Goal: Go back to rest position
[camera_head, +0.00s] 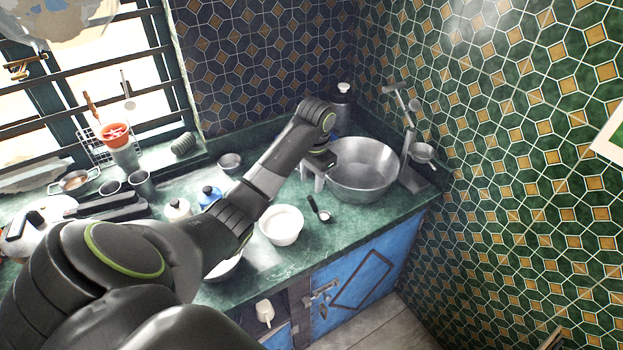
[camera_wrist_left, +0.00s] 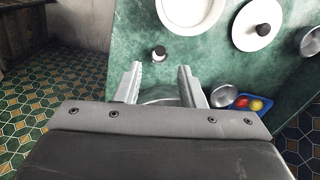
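My left arm reaches from the lower left across the green counter (camera_head: 285,262). My left gripper (camera_head: 313,176) is above the counter, just left of the large metal basin (camera_head: 365,175). In the left wrist view its two fingers (camera_wrist_left: 161,84) are spread apart with nothing clamped between them. My right gripper does not show in either view.
Blue cabinet doors (camera_head: 360,284) are below the counter.

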